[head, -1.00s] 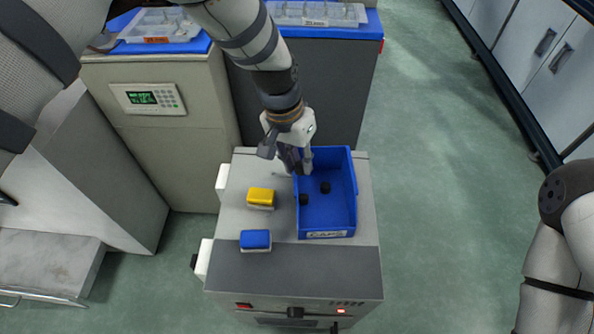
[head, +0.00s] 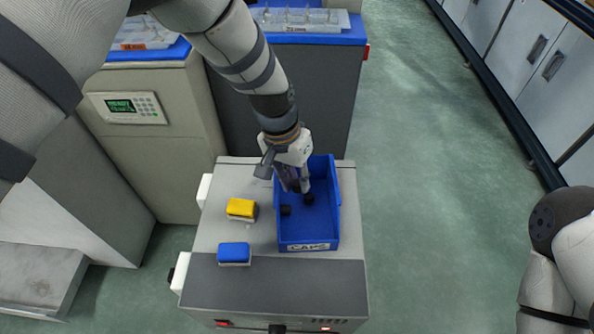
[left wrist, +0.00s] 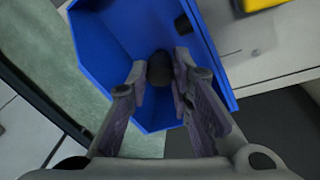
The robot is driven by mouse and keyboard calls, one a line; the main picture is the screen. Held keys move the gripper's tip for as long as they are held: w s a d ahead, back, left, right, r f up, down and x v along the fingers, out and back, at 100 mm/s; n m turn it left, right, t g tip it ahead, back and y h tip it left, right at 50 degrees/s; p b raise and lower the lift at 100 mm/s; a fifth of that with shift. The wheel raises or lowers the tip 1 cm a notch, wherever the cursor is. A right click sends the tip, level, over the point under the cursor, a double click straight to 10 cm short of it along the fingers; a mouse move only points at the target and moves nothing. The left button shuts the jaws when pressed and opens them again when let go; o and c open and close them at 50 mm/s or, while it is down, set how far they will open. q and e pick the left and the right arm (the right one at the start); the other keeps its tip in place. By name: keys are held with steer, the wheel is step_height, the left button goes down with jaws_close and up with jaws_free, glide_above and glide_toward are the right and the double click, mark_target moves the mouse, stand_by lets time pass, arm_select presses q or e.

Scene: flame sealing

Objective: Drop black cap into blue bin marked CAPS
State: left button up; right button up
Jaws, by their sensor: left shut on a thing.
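The blue bin marked CAPS (head: 330,215) stands on top of a grey machine, its label (head: 308,247) on the near side. My left gripper (head: 298,188) points down over the bin's far part. In the left wrist view its fingers (left wrist: 160,75) are shut on a black cap (left wrist: 159,66), above the blue bin (left wrist: 112,45). My right gripper is out of view.
A yellow block (head: 241,208) and a blue block (head: 234,253) sit left of the bin on the machine top (head: 212,235). Cabinets with clear trays (head: 300,20) stand behind. Green floor lies open to the right.

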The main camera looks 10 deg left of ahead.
arm_select(q)
steer(key=o, duration=0.9)
steer(key=shift+r, duration=0.15)
steer(key=shift+c, duration=0.2)
step_height(320, 180, up, 12)
steer(key=a, duration=0.2)
steer(key=shift+s, duration=0.35)
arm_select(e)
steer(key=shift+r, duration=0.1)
